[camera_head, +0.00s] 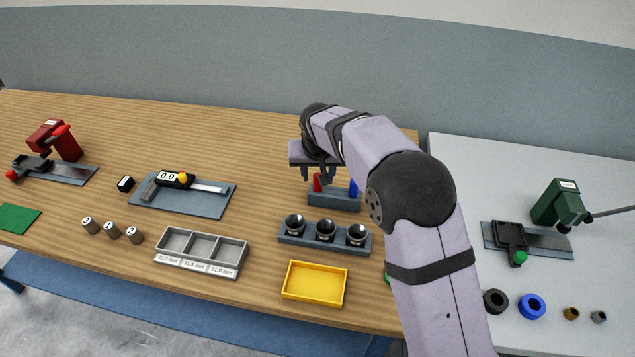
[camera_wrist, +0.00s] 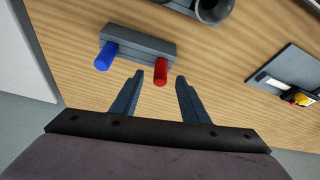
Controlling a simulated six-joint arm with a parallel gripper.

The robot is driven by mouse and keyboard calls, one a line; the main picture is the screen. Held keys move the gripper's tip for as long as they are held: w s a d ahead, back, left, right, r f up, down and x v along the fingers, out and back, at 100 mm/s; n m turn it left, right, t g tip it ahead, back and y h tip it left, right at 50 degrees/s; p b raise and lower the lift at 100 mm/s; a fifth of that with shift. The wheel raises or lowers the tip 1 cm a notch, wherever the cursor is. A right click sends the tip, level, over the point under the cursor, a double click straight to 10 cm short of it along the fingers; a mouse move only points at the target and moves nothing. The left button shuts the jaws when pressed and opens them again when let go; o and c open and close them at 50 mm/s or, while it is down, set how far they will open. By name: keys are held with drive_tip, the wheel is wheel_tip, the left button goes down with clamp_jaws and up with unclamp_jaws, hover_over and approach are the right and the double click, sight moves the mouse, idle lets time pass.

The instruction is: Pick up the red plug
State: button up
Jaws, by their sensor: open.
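The red plug (camera_head: 317,182) stands upright in a grey holder block (camera_head: 334,201) near the middle of the wooden table. A blue plug (camera_head: 353,188) stands in the same block, to its right. In the wrist view the red plug (camera_wrist: 161,74) shows near the tips of my gripper (camera_wrist: 160,77), between the two fingers. The blue plug (camera_wrist: 105,56) is outside them to the left, and the holder (camera_wrist: 140,44) lies beyond. My gripper (camera_head: 318,175) is open and empty. In the head view it hangs over the block, and my arm covers part of the area to the right.
A grey rack with several black cups (camera_head: 325,231) stands in front of the holder. A yellow tray (camera_head: 314,284), a grey compartment tray (camera_head: 202,252) and a caliper on a plate (camera_head: 182,196) lie nearby. The table behind the holder looks clear.

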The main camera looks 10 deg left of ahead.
sight(318, 188)
drive_tip(key=shift+p+x, duration=1.55)
drive_tip(key=shift+x, duration=1.3)
drive_tip(key=shift+w+a+r, duration=0.1)
drive_tip(key=shift+w, duration=0.1)
clamp_jaws()
